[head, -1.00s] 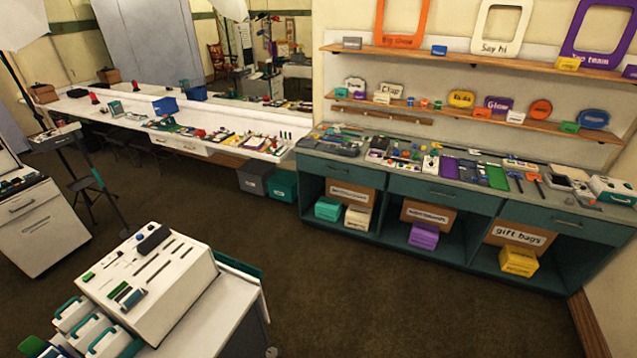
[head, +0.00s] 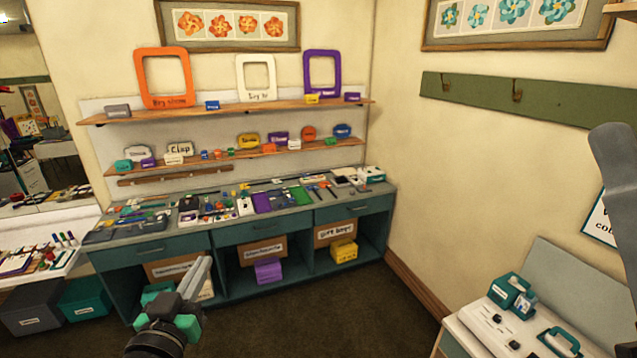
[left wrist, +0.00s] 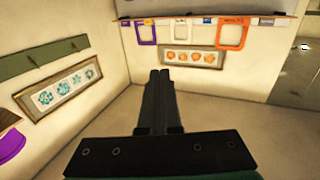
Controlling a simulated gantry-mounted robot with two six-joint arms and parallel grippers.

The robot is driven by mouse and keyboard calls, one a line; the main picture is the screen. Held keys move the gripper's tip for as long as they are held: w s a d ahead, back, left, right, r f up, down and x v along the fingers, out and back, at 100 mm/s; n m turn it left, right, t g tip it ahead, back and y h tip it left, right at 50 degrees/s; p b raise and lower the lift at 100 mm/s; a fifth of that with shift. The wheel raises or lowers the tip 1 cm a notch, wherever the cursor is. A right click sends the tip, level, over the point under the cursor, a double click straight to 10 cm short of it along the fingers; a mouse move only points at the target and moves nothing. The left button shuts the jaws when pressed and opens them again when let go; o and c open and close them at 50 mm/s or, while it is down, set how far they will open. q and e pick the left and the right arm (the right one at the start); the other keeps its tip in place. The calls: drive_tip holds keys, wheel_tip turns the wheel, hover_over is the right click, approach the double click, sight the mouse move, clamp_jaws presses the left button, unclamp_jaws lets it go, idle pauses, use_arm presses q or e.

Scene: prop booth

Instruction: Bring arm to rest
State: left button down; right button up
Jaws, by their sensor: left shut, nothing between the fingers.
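My left gripper (head: 206,264) shows low at the left of the middle in the head view. Its grey fingers are together and empty, pointing up and to the right. It is in front of the teal counter (head: 151,250) in the picture and hides part of the lower left compartment. In the left wrist view the dark fingers (left wrist: 160,75) lie side by side with nothing between them. My right gripper does not show; a grey part at the right edge of the head view seems to be mine.
The counter top carries many small items. Two wooden shelves (head: 228,112) with frames and signs hang above it. A wall rail with hooks (head: 516,91) is at the right. A white cart top (head: 483,325) with teal items stands at lower right. Dark carpet (head: 330,310) is clear between.

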use_arm(q)
drive_tip(key=s+d+r+t+h, duration=0.1)
drive_tip(key=s+r+t, duration=0.15)
drive_tip(key=r, duration=0.55)
drive_tip(key=s+d+r+t, duration=0.2)
drive_tip(key=s+r, duration=0.1)
drive_tip(key=r, duration=0.4)
drive_tip(key=s+r+m+t+h, duration=0.1)
drive_tip(key=s+r+t, duration=0.4)
drive_tip(key=s+r, duration=0.8)
drive_tip(key=shift+s+d, duration=0.25)
drive_tip(key=shift+s, duration=0.75)
